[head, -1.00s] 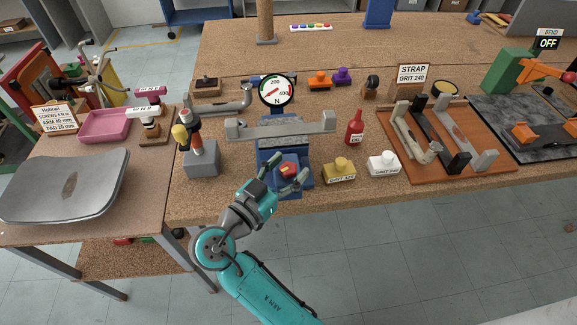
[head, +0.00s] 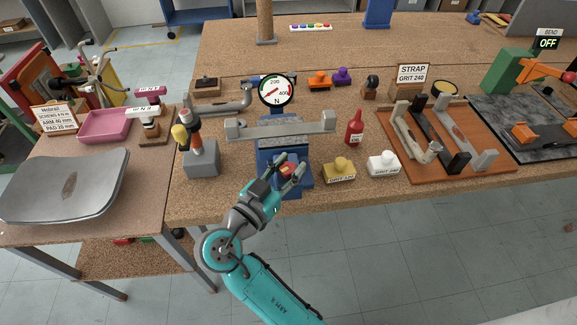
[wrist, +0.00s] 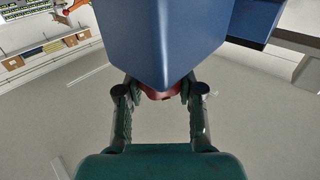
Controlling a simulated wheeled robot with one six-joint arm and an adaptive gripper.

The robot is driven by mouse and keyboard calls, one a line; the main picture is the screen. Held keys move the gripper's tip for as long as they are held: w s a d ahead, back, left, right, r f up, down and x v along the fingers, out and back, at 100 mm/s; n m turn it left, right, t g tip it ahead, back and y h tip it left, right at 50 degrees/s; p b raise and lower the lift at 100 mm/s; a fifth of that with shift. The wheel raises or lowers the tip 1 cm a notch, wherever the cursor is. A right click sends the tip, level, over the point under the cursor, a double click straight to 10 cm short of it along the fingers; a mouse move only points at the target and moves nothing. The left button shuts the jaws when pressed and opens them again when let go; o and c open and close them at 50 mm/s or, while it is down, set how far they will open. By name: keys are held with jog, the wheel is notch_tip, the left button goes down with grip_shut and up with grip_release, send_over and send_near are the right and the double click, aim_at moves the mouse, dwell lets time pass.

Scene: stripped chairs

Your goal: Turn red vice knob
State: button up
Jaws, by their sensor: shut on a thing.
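The red vice knob (head: 286,169) is on the front of the blue vice (head: 270,156), near the front edge of the bench. My gripper (head: 289,172) reaches up to it from the front, with its fingers on either side of the knob. In the wrist view the red knob (wrist: 160,94) shows between my two fingertips (wrist: 158,90), just below the blue vice body (wrist: 165,40). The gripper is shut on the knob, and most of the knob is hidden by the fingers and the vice. A round dial gauge (head: 276,90) stands behind the vice jaws.
A yellow grit block (head: 340,171) and a white grit block (head: 384,165) sit right of the vice. A red bottle (head: 354,130) stands behind them. A grey holder with tools (head: 201,158) is close on the left. Open floor lies in front.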

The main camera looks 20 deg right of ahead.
jog(key=n+t+y, duration=0.3)
jog(key=t, duration=0.1)
jog(key=shift+s+d+n+t+y, duration=0.1)
jog(key=shift+n+t+y, duration=0.2)
jog(key=shift+n+y, duration=0.1)
jog(key=n+t+y, duration=0.3)
jog(key=y, duration=0.2)
jog(key=shift+n, duration=0.3)
jog(key=shift+n+t+y, duration=0.6)
jog(key=shift+n+y, duration=0.9)
jog(key=shift+y, duration=0.6)
jog(key=shift+n+y, duration=0.4)
jog(key=shift+y, duration=0.3)
jog(key=shift+n+y, duration=1.3)
jog(key=shift+y, duration=0.7)
jog(key=shift+n+y, duration=0.5)
jog(key=shift+y, duration=0.3)
